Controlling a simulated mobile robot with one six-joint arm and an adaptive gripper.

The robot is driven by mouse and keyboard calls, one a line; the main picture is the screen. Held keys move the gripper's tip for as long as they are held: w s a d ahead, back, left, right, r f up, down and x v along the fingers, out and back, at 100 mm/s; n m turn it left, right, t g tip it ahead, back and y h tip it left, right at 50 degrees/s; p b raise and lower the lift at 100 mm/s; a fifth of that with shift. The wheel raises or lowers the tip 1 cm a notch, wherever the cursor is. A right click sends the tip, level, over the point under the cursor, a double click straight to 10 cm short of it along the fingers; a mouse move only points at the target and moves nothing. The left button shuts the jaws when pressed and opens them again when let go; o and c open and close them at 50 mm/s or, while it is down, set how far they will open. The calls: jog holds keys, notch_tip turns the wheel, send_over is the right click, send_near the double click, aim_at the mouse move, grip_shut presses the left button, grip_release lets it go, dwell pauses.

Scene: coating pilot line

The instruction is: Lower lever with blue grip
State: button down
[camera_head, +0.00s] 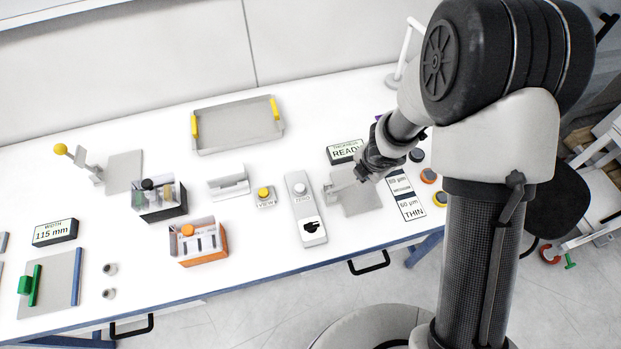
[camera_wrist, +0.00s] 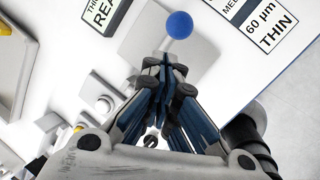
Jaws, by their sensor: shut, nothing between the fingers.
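The lever's blue ball grip (camera_wrist: 179,25) shows in the wrist view, just beyond my fingertips, over a grey plate (camera_wrist: 140,45). In the head view the grip is hidden behind my gripper; the grey plate (camera_head: 362,203) and a small pale bracket (camera_head: 338,190) at its left side show below it. My gripper (camera_wrist: 165,66) is shut and empty, its fingertips close to the ball; I cannot tell whether they touch anything. My gripper (camera_head: 366,172) is above the plate in the head view. The lever's arm is mostly hidden.
A sign reading READY (camera_head: 345,151) stands behind the plate. A label board with THIN (camera_head: 408,205) lies to its right. A grey box with a ZERO button (camera_head: 305,208) stands to its left. Another lever with a yellow ball (camera_head: 60,149) is far left. An empty tray (camera_head: 238,130) lies at the back.

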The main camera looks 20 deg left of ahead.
aim_at(354, 183)
jog(key=d+f+p, duration=0.1)
jog(key=p, duration=0.1)
jog(key=w+d+f+g+y+p, duration=0.1)
jog(key=f+p, duration=0.1)
jog(key=w+d+f+y+p, duration=0.1)
jog(key=p, duration=0.1)
jog(key=shift+d+f+m, duration=0.1)
jog(key=shift+f+m, duration=0.05)
jog(key=shift+m, duration=0.15)
jog(key=shift+w+d+f+b, duration=0.2)
jog(key=shift+w+d+f, duration=0.1)
jog(key=shift+f, duration=0.4)
jog(key=shift+w+d+f+b, duration=0.15)
jog(key=shift+d+f+b, duration=0.1)
jog(key=shift+f, duration=0.4)
